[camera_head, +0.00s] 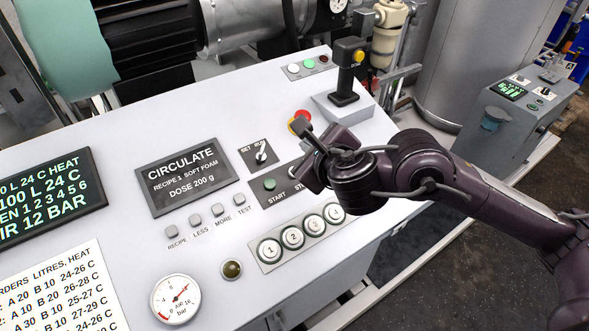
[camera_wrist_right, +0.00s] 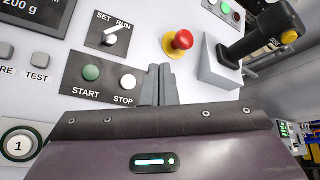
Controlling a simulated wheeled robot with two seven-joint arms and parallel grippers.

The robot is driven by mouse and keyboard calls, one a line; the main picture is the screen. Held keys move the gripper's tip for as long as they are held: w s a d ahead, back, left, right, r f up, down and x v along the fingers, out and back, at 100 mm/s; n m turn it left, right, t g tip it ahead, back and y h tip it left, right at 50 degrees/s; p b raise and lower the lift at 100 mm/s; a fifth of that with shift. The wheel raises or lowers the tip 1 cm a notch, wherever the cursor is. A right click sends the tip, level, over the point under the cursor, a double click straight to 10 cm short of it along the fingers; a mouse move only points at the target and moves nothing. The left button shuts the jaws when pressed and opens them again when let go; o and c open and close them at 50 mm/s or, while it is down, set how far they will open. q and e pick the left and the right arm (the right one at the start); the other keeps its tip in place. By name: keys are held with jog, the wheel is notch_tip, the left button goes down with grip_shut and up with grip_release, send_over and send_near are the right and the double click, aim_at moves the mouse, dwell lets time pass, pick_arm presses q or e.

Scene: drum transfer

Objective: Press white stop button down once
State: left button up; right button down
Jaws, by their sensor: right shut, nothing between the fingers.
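The white stop button (camera_wrist_right: 128,82) sits on a dark plate in the right wrist view, above its STOP label. The green start button (camera_wrist_right: 91,73) is left of it on the same plate. My right gripper (camera_wrist_right: 160,70) is shut and empty, its fingertips just right of the stop button in that view. I cannot tell how high they are above the panel. In the head view my right gripper (camera_head: 312,172) covers most of the stop button and part of its label. The green start button (camera_head: 270,184) shows clearly there. My left gripper is not in view.
A red emergency knob (camera_head: 302,115) and a joystick box (camera_head: 343,105) stand behind the gripper. The SET/RUN switch (camera_head: 261,153) is close by on the left. Numbered round buttons (camera_head: 292,237) lie in front. The display (camera_head: 187,176) is farther left.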

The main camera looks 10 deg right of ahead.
jog(key=w+f+b, duration=0.1)
jog(key=f+b, duration=0.4)
jog(key=w+a+f+b, duration=0.1)
jog(key=f+b, duration=0.2)
jog(key=shift+w, duration=0.3)
jog(key=shift+w+f+b, duration=0.15)
jog(key=shift+f+b, duration=0.1)
jog(key=shift+b, duration=0.1)
jog(key=shift+r, duration=0.1)
dwell(1.4)
jog(key=shift+w+a+f+b, duration=0.1)
jog(key=shift+f+b, duration=0.35)
